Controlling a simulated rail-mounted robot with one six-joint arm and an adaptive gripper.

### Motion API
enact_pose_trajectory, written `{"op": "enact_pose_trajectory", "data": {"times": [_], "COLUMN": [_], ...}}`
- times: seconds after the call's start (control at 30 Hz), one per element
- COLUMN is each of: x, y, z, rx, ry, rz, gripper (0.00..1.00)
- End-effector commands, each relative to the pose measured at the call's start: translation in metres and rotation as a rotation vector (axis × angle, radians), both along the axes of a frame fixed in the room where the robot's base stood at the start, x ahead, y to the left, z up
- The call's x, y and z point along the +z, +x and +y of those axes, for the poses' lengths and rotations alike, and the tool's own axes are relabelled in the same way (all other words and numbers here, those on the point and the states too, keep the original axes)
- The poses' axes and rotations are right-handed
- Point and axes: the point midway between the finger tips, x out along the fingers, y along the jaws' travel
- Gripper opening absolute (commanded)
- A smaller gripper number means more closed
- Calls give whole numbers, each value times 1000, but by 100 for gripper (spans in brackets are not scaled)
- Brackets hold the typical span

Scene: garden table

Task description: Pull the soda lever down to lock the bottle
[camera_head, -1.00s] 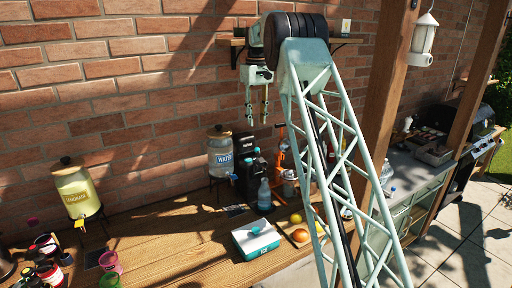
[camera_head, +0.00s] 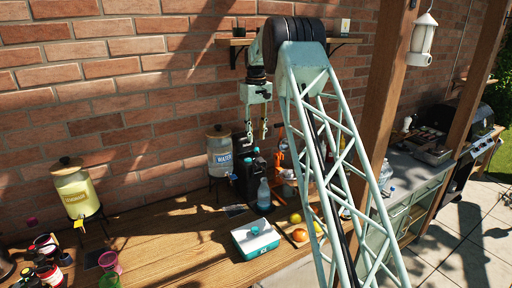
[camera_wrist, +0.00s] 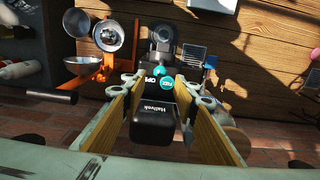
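The black soda machine (camera_head: 247,182) stands on the wooden table by the wall, with a blue-grey bottle (camera_head: 264,195) at its front. My gripper (camera_head: 257,137) hangs just above the machine, fingers pointing down and apart, with nothing seen between them in the head view. In the wrist view, my gripper (camera_wrist: 165,92) is open, its two fingers on either side of the machine's black top (camera_wrist: 157,118) in the picture. Teal buttons (camera_wrist: 167,83) show on the machine. I cannot clearly make out the lever or tell whether the fingers touch the machine.
A water dispenser (camera_head: 220,153) stands left of the machine and an orange juicer (camera_head: 282,158) to its right. A teal-and-white cooler box (camera_head: 255,238) and fruit (camera_head: 299,235) sit in front. A wall shelf (camera_head: 290,41) is above. The table's middle left is clear.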

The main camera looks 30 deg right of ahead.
Motion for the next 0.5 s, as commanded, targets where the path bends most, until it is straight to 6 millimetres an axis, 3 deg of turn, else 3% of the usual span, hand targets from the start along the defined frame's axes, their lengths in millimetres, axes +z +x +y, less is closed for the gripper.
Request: {"op": "enact_pose_trajectory", "data": {"times": [0.3, 0.5], "x": [-40, -55], "y": [-1, -1], "z": [0, 0], "rx": [0, 0], "ry": [1, 1], "rz": [2, 2], "gripper": [28, 28]}}
